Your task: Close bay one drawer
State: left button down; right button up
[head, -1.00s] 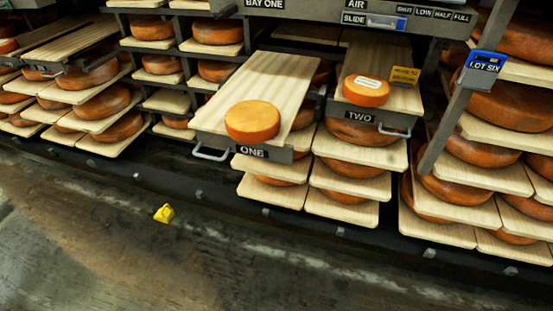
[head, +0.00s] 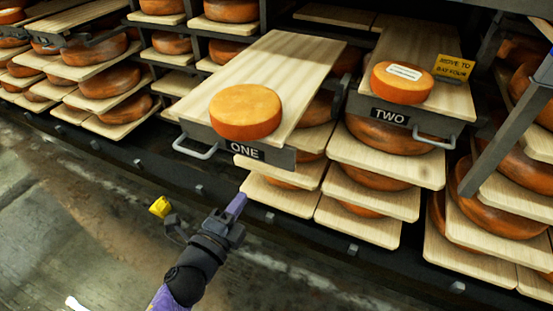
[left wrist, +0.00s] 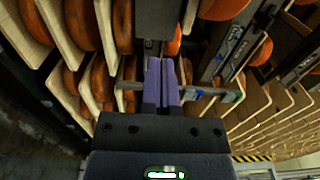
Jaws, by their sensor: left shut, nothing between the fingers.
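The drawer labelled ONE (head: 285,65) juts out of the rack, a pale board with a grey front and a handle (head: 195,150) at its left. An orange cheese wheel (head: 246,112) sits on its front end. My left gripper (head: 238,203) is in front of and below the drawer front in the head view, apart from it in the picture. Its purple fingers are shut and empty, also in the left wrist view (left wrist: 161,82). A grey bar crosses behind the fingers there; I cannot tell what it is. My right gripper is not in view.
The drawer labelled TWO (head: 440,93) juts out to the right, with a labelled cheese wheel (head: 402,82) and a yellow sign (head: 454,68). Shelves of cheese wheels stand around and below. A small yellow object (head: 160,207) is near the floor. The floor in front looks largely clear.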

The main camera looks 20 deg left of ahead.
aim_at(271, 154)
pick_arm(q)
jog(key=w+b, duration=0.1)
jog(key=w, duration=0.3)
jog(key=w+b, duration=0.1)
jog(key=w, duration=0.3)
jog(key=w+d+b, duration=0.1)
jog(key=w, duration=0.3)
jog(key=shift+f, duration=0.1)
jog(key=shift+w, duration=0.15)
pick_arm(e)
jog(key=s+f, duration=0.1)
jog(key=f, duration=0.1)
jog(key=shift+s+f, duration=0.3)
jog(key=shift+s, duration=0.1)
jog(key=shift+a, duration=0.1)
